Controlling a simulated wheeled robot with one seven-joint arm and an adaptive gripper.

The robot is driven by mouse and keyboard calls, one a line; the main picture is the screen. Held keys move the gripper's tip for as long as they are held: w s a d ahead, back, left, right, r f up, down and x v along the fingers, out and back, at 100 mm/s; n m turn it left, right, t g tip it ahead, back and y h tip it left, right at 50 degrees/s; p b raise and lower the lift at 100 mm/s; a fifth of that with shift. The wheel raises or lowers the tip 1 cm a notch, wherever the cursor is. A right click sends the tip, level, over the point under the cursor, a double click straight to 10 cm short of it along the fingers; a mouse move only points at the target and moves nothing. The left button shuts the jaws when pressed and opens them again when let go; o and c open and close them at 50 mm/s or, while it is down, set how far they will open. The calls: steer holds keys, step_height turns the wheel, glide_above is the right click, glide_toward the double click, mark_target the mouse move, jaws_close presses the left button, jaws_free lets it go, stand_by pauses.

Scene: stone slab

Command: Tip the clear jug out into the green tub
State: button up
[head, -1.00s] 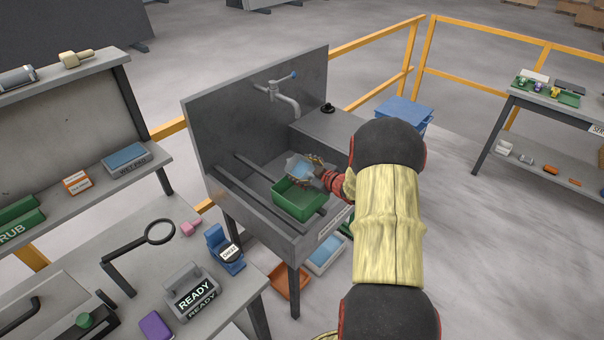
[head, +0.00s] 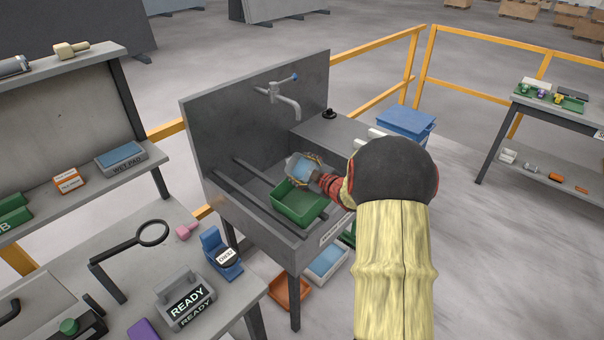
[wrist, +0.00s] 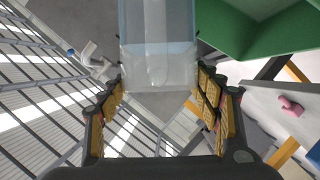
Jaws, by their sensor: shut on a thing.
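The clear jug (head: 299,167) is held in my gripper (head: 314,170) over the sink, just above and behind the green tub (head: 289,208). Bluish content shows through its wall. In the wrist view the jug (wrist: 158,45) fills the top middle, between the two yellow-padded fingers of my gripper (wrist: 157,97). The green tub (wrist: 258,30) is at the upper right there, apart from the jug. The jug looks tilted, but its exact angle and its mouth are hard to make out. I see no stream falling. The tub's inside is only partly visible.
The tub stands on rails across the grey sink (head: 240,195). A tap (head: 280,97) rises behind it. The bench (head: 150,250) at left holds a READY sign (head: 187,297) and a blue stand (head: 222,254). Trays lie under the sink. Yellow railings stand behind.

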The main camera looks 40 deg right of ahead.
steer(key=shift+a+r+n+t+h+b, duration=0.2)
steer(key=shift+n+b, duration=0.3)
steer(key=shift+b, duration=1.1)
steer(key=shift+a+f+n+t+h+b, duration=0.15)
steer(key=shift+n+h+b, duration=0.25)
steer(key=shift+b, duration=1.15)
steer(key=n+b, duration=0.1)
steer(key=b, duration=0.4)
steer(key=a+n+t+h+b, duration=0.1)
steer(key=n+b, duration=0.1)
steer(key=b, duration=0.4)
steer(key=shift+a+r, duration=0.1)
steer(key=shift+r, duration=0.3)
steer(key=shift+s+a+r+n+t+h, duration=0.15)
steer(key=shift+a+n+t, duration=0.1)
steer(key=shift+n, duration=0.35)
steer(key=shift+w+a+n+t+h, duration=0.1)
steer(key=shift+a+n+t+h, duration=0.1)
steer(key=shift+n, duration=0.4)
steer(key=shift+s+a+n+t, duration=0.1)
steer(key=shift+a+n+t, duration=0.15)
steer(key=shift+n, duration=0.45)
steer(key=shift+a+n+t, duration=0.25)
steer(key=shift+n, duration=0.45)
